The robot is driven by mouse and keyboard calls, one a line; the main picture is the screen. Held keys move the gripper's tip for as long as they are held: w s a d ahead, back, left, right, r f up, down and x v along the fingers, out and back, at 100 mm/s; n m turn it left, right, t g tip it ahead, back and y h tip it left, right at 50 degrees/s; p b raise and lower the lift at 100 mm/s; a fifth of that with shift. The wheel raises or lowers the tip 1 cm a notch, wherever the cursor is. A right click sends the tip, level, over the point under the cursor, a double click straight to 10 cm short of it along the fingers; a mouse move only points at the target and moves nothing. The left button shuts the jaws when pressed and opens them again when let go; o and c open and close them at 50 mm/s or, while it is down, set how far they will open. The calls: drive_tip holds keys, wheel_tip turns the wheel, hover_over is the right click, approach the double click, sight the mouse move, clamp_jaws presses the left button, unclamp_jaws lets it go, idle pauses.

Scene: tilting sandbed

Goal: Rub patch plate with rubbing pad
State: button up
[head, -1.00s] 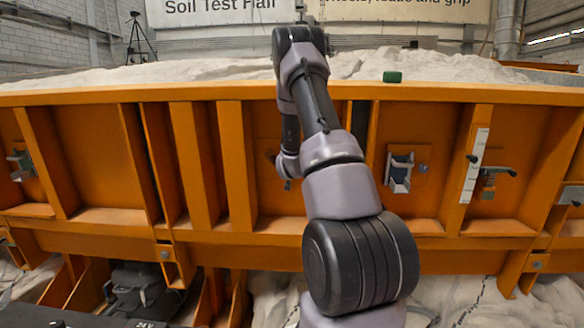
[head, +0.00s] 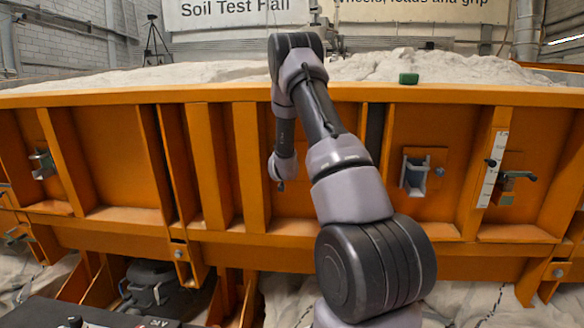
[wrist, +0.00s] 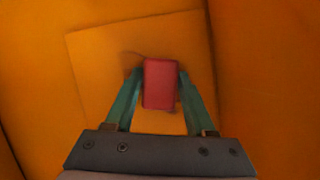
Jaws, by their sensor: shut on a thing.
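The red rubbing pad (wrist: 160,84) is a small block between the two green fingers of my gripper (wrist: 159,78) in the wrist view. My gripper is shut on it. Behind the pad is a square orange plate (wrist: 105,50), which looks like the patch plate, on an orange wall panel. A thin dark mark shows on it beside the pad. The pad overlaps the plate in the picture; I cannot tell whether they touch. In the head view, my wrist is in front of the orange wall, and the pad, fingers and plate cannot be made out.
The orange sandbed wall has upright ribs (head: 250,160) on both sides of my wrist. A grey bracket (head: 415,173), a white scale strip (head: 494,170) and a latch (head: 514,180) are to the right.

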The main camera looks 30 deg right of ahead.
drive_tip(key=shift+w+a+r, duration=1)
drive_tip(key=shift+w+a, duration=0.1)
drive_tip(key=shift+a, duration=0.6)
drive_tip(key=s+d, duration=0.6)
drive_tip(key=d, duration=0.4)
drive_tip(key=shift+s, duration=0.4)
drive_tip(key=shift+s+a+f, duration=0.15)
drive_tip(key=shift+s+a, duration=0.4)
drive_tip(key=shift+s, duration=0.25)
drive_tip(key=shift+s+a+f, duration=0.2)
drive_tip(key=shift+s+a, duration=0.4)
drive_tip(key=shift+s, duration=0.2)
drive_tip(key=shift+s+a+f, duration=0.15)
drive_tip(key=shift+s+a, duration=0.4)
drive_tip(key=shift+s, duration=0.25)
drive_tip(key=shift+s+a+f, duration=0.15)
drive_tip(key=shift+s+a, duration=0.3)
drive_tip(key=shift+s, duration=0.2)
drive_tip(key=shift+s+a+f, duration=0.1)
drive_tip(key=shift+s+a, duration=0.3)
drive_tip(key=shift+s, duration=0.2)
drive_tip(key=shift+f, duration=0.1)
